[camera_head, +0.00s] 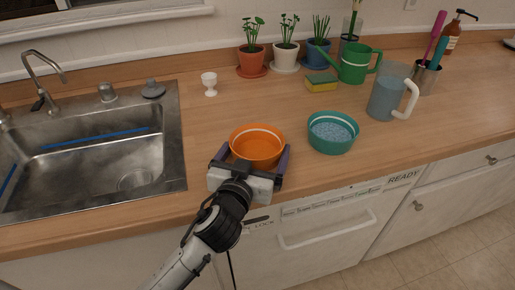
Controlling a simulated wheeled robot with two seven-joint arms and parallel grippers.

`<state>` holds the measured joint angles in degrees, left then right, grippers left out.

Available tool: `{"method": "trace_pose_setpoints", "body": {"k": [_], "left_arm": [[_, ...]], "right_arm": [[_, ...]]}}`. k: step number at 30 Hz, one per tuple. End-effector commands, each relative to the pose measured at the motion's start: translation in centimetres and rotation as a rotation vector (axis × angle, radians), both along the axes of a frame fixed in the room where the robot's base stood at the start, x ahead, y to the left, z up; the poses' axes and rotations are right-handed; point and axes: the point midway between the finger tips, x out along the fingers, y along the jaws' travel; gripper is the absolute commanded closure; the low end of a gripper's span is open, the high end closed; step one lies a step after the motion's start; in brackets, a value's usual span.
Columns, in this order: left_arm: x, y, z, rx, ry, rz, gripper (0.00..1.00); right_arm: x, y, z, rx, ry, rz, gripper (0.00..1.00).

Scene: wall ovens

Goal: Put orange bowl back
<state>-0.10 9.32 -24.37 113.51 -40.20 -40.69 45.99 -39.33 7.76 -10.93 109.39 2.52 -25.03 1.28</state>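The orange bowl (257,147) is upright at the counter's front, right of the sink. It is empty as far as I can see. My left gripper (257,150) reaches in from the near side, with its two dark fingers spread wide, one on each side of the bowl. The fingers lie close to the bowl's sides; I cannot tell whether they touch it. The lower front of the bowl is partly hidden by the gripper. My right gripper is not in view.
A teal bowl (332,141) with pale blue contents stands close on the right. A white egg cup (209,84) is behind left, a sponge (322,82) and green watering can (357,64) behind right, a pitcher (386,96) farther right. Potted plants line the back.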

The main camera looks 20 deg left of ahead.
Motion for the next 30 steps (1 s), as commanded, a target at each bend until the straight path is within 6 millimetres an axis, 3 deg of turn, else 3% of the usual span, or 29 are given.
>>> {"method": "trace_pose_setpoints", "body": {"k": [10,14,24,30], "left_arm": [[0.0,0.0,0.5,0.001,0.001,0.0,0.0],[-2.0,-0.1,0.4,-0.003,0.004,0.0,0.0],[-9.1,-0.3,1.5,-0.003,0.004,0.001,0.0],[-11.4,-0.5,1.9,-0.001,0.002,0.0,0.0]], "right_arm": [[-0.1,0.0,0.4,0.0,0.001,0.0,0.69],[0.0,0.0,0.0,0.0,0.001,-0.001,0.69],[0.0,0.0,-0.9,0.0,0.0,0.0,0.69],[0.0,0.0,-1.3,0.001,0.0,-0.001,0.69]]}}
